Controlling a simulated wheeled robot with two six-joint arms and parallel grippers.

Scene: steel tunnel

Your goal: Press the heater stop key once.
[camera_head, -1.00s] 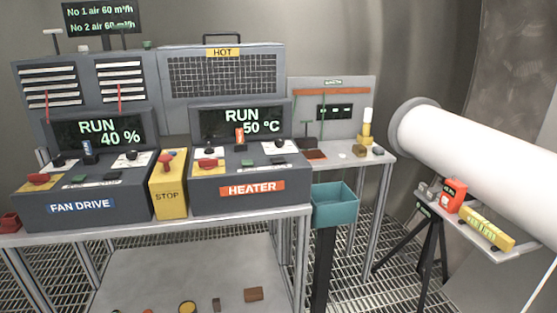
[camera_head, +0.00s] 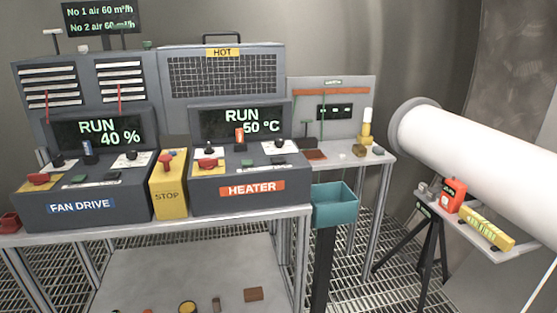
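The heater box (camera_head: 236,182) is dark grey with an orange HEATER label (camera_head: 252,187) on its front. Its screen (camera_head: 242,122) reads RUN 50 °C. On its sloped top are a red knob (camera_head: 207,163), a small green key (camera_head: 247,163), a dark key beside it (camera_head: 277,161), a black knob (camera_head: 280,143) and an orange-tipped lever (camera_head: 240,138). The key markings are too small to read, so I cannot tell which one is the stop key. Neither of my grippers is in view.
Left of the heater are a yellow STOP box (camera_head: 169,196) with a red-topped lever and the fan drive box (camera_head: 82,202), reading RUN 40 %. A teal bin (camera_head: 334,205) stands to the right, by a side table (camera_head: 380,156). A big white pipe (camera_head: 480,155) is at far right.

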